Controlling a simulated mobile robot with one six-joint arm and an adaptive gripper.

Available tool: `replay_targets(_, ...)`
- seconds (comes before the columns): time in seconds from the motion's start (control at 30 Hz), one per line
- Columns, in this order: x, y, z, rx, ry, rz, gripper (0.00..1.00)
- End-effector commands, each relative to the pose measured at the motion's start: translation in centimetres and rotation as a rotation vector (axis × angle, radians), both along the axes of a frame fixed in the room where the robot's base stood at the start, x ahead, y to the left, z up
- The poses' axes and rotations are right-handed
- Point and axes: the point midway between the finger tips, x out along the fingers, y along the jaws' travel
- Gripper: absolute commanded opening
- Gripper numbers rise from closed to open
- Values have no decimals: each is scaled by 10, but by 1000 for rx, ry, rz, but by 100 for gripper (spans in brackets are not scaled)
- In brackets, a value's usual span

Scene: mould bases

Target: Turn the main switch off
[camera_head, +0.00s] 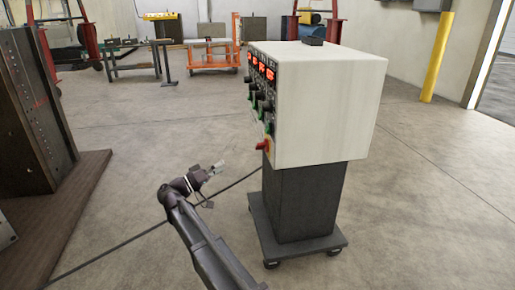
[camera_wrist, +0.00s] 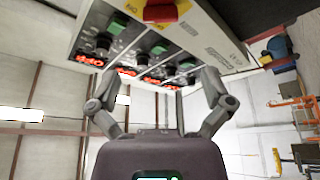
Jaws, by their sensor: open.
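The main switch is a red rotary knob (camera_head: 263,144) at the lower front corner of a white control box (camera_head: 325,105). In the wrist view the red knob (camera_wrist: 166,10) sits on a yellow plate with lettering, at the top edge and partly cut off.
The panel carries lit red displays (camera_wrist: 142,75), black knobs and green parts. The box stands on a dark wheeled pedestal (camera_head: 303,200). A dark mould block (camera_head: 35,110) stands at left on a brown base. An orange cart (camera_head: 208,62) stands behind. The floor between is clear.

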Motion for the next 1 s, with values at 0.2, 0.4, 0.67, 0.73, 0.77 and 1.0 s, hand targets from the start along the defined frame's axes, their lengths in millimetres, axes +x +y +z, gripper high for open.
replay_targets(0.2, 2, -3, 1, 1, 2, 0, 100)
replay_targets(0.4, 9, -16, 6, 0, 2, -2, 100)
replay_targets(0.67, 27, -44, 16, 2, 1, -2, 100)
replay_targets(0.73, 33, -53, 19, 2, 1, -2, 100)
replay_targets(0.77, 35, -57, 20, 2, 1, -2, 100)
replay_targets(1.0, 54, -86, 30, 1, 2, -3, 100)
